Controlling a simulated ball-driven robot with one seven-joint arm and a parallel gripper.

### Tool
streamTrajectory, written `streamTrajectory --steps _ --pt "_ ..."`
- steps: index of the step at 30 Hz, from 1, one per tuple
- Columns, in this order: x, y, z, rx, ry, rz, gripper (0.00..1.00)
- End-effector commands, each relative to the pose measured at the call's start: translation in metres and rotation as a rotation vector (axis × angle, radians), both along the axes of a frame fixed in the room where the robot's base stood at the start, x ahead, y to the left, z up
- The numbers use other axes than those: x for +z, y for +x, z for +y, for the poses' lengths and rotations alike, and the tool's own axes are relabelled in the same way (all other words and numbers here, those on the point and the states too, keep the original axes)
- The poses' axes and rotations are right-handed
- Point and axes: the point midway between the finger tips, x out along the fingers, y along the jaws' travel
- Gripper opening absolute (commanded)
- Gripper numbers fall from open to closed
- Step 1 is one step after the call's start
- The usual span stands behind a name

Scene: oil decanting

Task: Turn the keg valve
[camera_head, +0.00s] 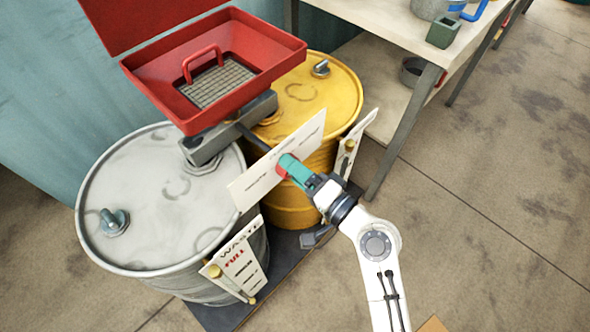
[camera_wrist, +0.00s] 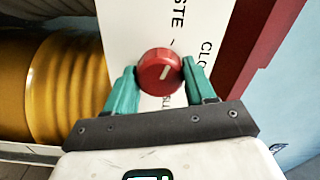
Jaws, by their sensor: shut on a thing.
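The keg valve is a round red knob (camera_wrist: 160,72) with a white pointer line, set on a white labelled plate (camera_head: 252,180). In the wrist view the plate (camera_wrist: 130,28) carries black lettering, partly hidden. My gripper (camera_wrist: 160,84) has teal fingers, one on each side of the knob, shut on it. In the head view my gripper (camera_head: 284,165) reaches the plate's front, and only a bit of red knob shows beside the fingers. The pointer line slants slightly in the wrist view.
A red tray (camera_head: 285,45) with a grate stands above the plate, over a grey drum (camera_head: 165,210) and a yellow drum (camera_head: 345,90). A waste gauge card (camera_head: 238,262) stands at the grey drum's front. A workbench (camera_head: 385,35) is at right; the floor at right is clear.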

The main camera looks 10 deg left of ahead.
Motion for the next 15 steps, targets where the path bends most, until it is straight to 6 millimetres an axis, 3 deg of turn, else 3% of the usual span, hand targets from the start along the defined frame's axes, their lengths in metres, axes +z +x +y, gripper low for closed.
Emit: streamTrajectory --steps 6,7,15 --pt "-0.002 -0.0007 -0.0001 0.001 -0.005 0.001 0.24" --pt "-0.0021 -0.0007 -0.0001 0.001 -0.005 0.001 0.55" --pt "-0.0011 -0.0004 0.0 0.0 -0.002 0.001 0.8"
